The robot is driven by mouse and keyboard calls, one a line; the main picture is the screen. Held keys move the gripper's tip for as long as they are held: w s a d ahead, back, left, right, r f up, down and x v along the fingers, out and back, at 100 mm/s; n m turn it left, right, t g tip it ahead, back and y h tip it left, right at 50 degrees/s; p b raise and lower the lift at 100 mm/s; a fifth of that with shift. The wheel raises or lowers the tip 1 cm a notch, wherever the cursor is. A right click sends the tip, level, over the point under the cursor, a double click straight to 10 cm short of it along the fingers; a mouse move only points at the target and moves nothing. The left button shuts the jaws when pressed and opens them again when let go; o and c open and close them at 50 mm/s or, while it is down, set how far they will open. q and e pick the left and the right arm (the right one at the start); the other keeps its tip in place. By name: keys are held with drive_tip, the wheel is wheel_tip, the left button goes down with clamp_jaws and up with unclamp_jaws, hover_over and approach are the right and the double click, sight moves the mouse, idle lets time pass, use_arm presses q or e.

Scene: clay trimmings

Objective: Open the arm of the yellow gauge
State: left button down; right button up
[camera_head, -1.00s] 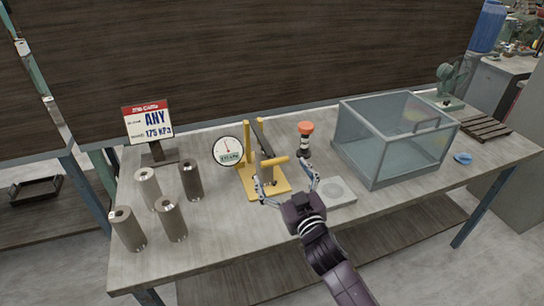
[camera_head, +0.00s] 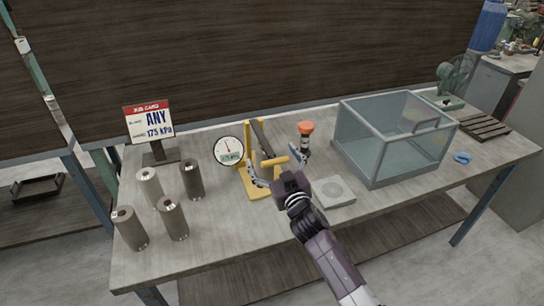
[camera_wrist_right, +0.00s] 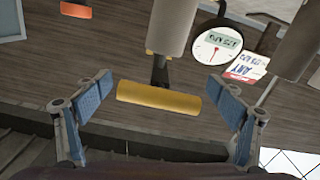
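The yellow gauge stands on the table with its yellow frame (camera_head: 254,190) and a round white dial (camera_head: 229,151) at its left. A dark lever (camera_head: 262,137) leans along it, and a yellow cylindrical handle (camera_head: 273,162) sticks out at the right. My right gripper (camera_head: 279,170) is open at the handle, its fingers partly hiding the gauge. In the right wrist view the yellow handle (camera_wrist_right: 158,97) lies crosswise between the two spread blue finger pads, with a gap on each side. The dial (camera_wrist_right: 217,47) shows beyond it. My left gripper is not in view.
Several metal cylinders (camera_head: 171,217) stand left of the gauge, below a job card sign (camera_head: 148,122). An orange-topped tool (camera_head: 305,129) stands just right of the gripper. A grey plate (camera_head: 333,191) and a glass box (camera_head: 392,140) are further right.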

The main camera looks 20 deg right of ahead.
drive_tip(key=c, duration=1.9)
